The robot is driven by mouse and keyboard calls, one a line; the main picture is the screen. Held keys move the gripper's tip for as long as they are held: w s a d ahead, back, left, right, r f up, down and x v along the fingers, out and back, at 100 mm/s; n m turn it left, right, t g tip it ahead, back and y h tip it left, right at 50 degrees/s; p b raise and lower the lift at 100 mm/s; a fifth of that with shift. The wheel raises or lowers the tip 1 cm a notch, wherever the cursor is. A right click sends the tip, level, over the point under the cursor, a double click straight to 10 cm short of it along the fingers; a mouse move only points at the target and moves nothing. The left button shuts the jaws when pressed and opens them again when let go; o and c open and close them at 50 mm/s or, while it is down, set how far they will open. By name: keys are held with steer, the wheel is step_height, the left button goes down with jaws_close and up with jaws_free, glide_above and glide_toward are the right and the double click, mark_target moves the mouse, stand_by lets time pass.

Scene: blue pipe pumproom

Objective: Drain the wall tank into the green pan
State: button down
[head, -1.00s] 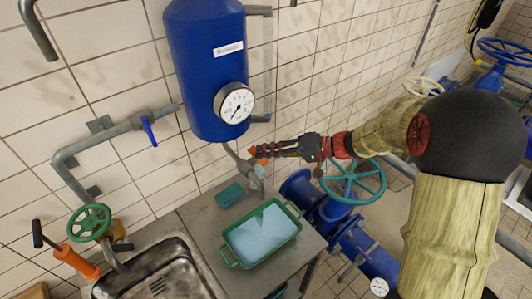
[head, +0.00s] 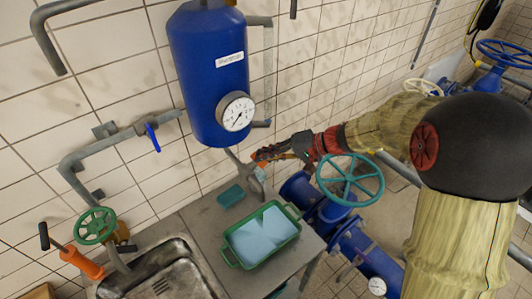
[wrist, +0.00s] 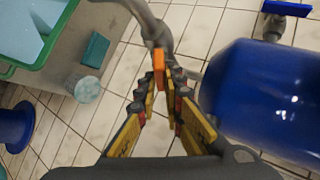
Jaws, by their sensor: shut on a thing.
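The blue wall tank (head: 208,75) hangs on the tiled wall with a round gauge (head: 235,112) on its front. A grey drain pipe (head: 232,156) comes from its underside; it also shows in the wrist view (wrist: 142,14). My gripper (head: 258,157) is at this pipe, below and right of the tank. In the wrist view its fingers (wrist: 160,75) are closed on a small orange handle (wrist: 158,60) beside the pipe. The green pan (head: 231,252) stands on the grey bench, below the gripper, with a light blue surface inside. The fingers partly hide the tap.
A teal sponge (head: 231,195) lies on the bench behind the pan. A translucent round thing (wrist: 87,89) shows near it. A steel sink (head: 165,273) is left of the pan. A teal handwheel (head: 350,180) on blue pipes stands close under my forearm.

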steer(key=m+h+p, duration=0.1)
steer(key=p, duration=0.2)
steer(key=r+m+g+h+p, duration=0.1)
steer(key=m+p, duration=0.1)
steer(key=p, duration=0.2)
steer(key=m+h+p, duration=0.1)
steer(key=h+p, duration=0.1)
steer(key=p, duration=0.2)
steer(key=shift+a+r+g, duration=0.15)
steer(key=shift+a+g, duration=0.15)
steer(key=shift+g, duration=0.1)
steer(key=m+h+p, duration=0.1)
steer(key=p, duration=0.4)
steer(key=shift+w+a+m+g, duration=0.1)
steer(key=shift+w+m+g, duration=0.05)
steer(key=shift+m+g, duration=0.25)
steer(key=shift+h+p, duration=0.4)
steer(key=shift+p, duration=0.35)
steer(key=shift+f+m+g+p, duration=0.3)
steer(key=shift+m+g+p, duration=0.1)
steer(key=shift+p, duration=0.2)
steer(key=c, duration=2)
jaws_free()
steer(key=shift+o, duration=0.4)
steer(key=shift+w, duration=0.1)
steer(key=v, duration=1.2)
steer(key=shift+a, duration=0.15)
